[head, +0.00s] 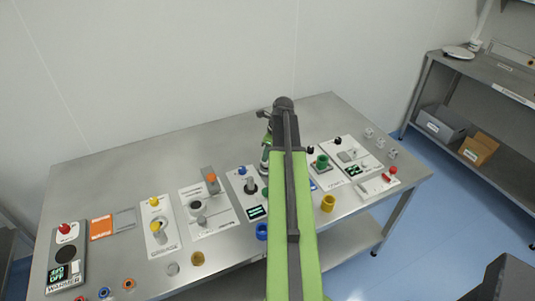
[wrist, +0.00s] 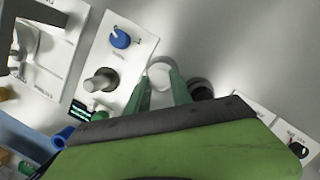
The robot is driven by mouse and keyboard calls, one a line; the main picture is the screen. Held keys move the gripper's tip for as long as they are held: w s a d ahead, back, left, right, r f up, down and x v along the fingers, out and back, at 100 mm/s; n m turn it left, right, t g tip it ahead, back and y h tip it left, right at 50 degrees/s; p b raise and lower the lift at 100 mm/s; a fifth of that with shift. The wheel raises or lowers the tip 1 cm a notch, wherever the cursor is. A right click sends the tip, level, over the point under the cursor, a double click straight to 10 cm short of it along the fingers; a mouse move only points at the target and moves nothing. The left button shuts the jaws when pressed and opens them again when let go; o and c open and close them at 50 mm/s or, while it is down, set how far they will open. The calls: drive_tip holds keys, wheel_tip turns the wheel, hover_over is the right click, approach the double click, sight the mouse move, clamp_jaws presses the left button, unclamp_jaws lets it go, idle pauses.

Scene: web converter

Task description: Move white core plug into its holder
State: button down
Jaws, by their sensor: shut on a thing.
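My gripper (wrist: 162,88) has its green fingers closed on the white core plug (wrist: 160,72), whose pale round top shows between the fingertips in the wrist view. In the head view my gripper (head: 264,165) is over the back middle of the steel table (head: 130,155), and I cannot make out the plug there. A dark round cup (wrist: 202,89) stands just right of the fingers in the wrist view. I cannot tell whether it is the holder. The plug's height above the table is unclear.
Left of my gripper is a white panel with a blue knob (wrist: 120,38) and a grey post (wrist: 101,81). Other control panels line the table, including a warmer (head: 65,258). A yellow cup (head: 328,203) stands near the front edge. The table's back left is clear.

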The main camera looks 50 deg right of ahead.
drive_tip(key=shift+s+b+x, duration=0.2)
drive_tip(key=shift+b+x, duration=0.6)
drive_tip(key=shift+s+b+x, duration=0.15)
drive_tip(key=shift+b+x, duration=0.65)
drive_tip(key=shift+d+f, duration=0.1)
drive_tip(key=shift+d, duration=0.05)
drive_tip(key=c, duration=1.1)
unclamp_jaws()
drive_tip(key=shift+o, duration=0.2)
drive_tip(key=p+v, duration=1.7)
drive_tip(key=shift+r, duration=0.2)
drive_tip(key=shift+s, duration=0.15)
